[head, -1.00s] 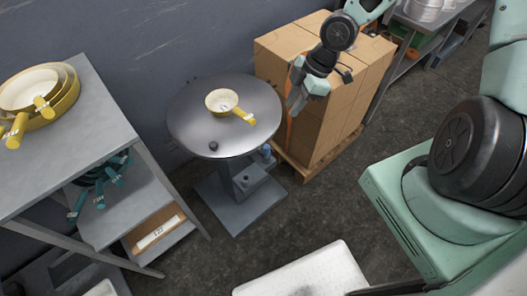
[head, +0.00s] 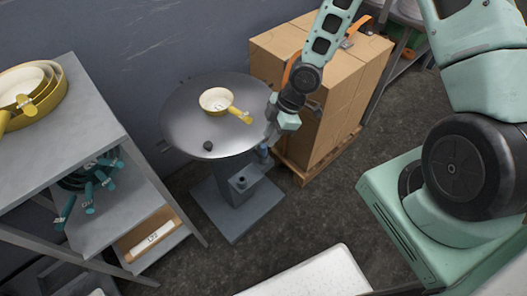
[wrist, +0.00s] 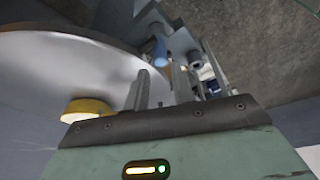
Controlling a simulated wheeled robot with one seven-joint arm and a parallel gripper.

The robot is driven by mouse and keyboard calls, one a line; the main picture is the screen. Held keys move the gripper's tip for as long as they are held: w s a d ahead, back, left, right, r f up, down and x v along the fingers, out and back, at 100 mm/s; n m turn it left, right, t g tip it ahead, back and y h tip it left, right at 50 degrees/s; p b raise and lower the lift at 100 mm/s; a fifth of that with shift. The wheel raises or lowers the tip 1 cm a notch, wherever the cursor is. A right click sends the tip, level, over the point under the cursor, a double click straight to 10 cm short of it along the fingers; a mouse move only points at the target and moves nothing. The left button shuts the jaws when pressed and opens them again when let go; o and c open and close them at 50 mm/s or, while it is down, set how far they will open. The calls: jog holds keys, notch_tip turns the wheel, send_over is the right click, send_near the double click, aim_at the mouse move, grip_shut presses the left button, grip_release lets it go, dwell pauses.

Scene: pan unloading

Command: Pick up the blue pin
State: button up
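The blue pin (head: 263,149) shows below the right edge of the round table in the head view, beside the grey stand. In the wrist view it is a small blue cylinder (wrist: 160,50) just beyond my fingertips. My gripper (head: 270,136) is at the table's right edge, pointing down, close above and right of the pin. In the wrist view its two grey fingers (wrist: 160,88) stand apart with nothing visible between them. Whether a finger touches the pin cannot be told.
The round metal table (head: 185,125) holds a yellow pan (head: 215,98) and a dark knob (head: 208,145). Stacked cardboard boxes (head: 335,100) stand close to the right of my gripper. A grey shelf (head: 95,130) with pans is on the left. The dark floor in front is partly clear.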

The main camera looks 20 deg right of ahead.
aim_at(264, 146)
jog(key=shift+x, duration=1.85)
grip_shut()
